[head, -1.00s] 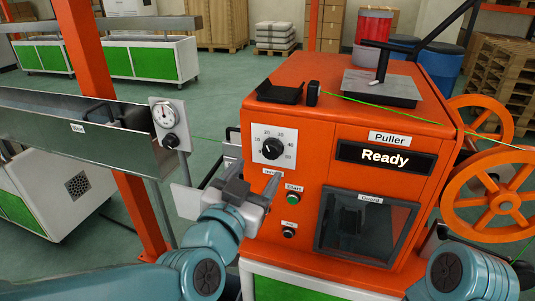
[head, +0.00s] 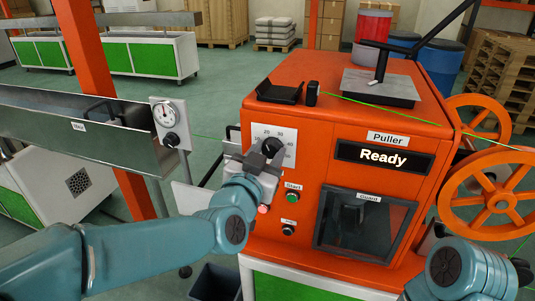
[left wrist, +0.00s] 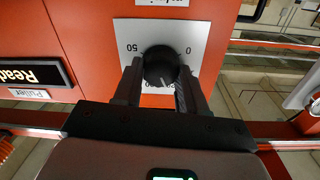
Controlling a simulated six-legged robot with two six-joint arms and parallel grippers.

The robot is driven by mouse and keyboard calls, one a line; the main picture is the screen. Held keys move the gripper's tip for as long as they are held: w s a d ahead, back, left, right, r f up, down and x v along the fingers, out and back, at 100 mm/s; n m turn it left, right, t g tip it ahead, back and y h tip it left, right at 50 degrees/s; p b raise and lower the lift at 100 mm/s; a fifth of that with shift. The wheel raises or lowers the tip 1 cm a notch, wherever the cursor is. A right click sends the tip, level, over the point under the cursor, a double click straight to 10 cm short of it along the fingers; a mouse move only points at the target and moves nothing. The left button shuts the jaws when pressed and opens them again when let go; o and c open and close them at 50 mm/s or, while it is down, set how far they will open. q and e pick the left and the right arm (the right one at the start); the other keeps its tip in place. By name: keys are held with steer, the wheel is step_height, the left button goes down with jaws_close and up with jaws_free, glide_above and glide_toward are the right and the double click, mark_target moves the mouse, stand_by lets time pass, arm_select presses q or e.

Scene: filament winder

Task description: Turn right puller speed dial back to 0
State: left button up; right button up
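The puller speed dial is a round black knob (left wrist: 161,66) on a white scale plate (left wrist: 196,30) on the orange puller (head: 310,85). The wrist view shows the plate upside down, with 0 at right and 50 at left. The knob's white mark points toward the 20 side of the scale. My left gripper (head: 264,150) is at the knob, with one finger on each side of it. The fingers stand close to the knob; I cannot tell whether they grip it. In the head view the gripper hides part of the scale. My right gripper is out of view.
The Start button (head: 292,197), another button (head: 288,229) and a guard window (head: 362,231) sit below the dial. A metal trough (head: 60,130) with a gauge (head: 168,114) stands at left. Large orange wheels (head: 490,200) are at right. A thin green filament runs across the puller top.

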arm_select(q)
steer(key=shift+f+n+b, duration=0.2)
steer(key=shift+n+b, duration=0.4)
steer(key=shift+b, duration=0.3)
steer(key=n+b, duration=0.3)
steer(key=shift+f+b, duration=0.1)
steer(key=shift+b, duration=0.2)
steer(key=n+b, duration=0.3)
steer(key=n, duration=0.1)
steer(key=n+b, duration=0.3)
steer(key=n, duration=0.2)
steer(key=shift+n, duration=0.3)
steer(key=n+b, duration=0.2)
steer(key=n, duration=0.3)
steer(key=shift+n+y, duration=0.3)
steer(key=shift+n, duration=0.1)
steer(key=o, duration=1.1)
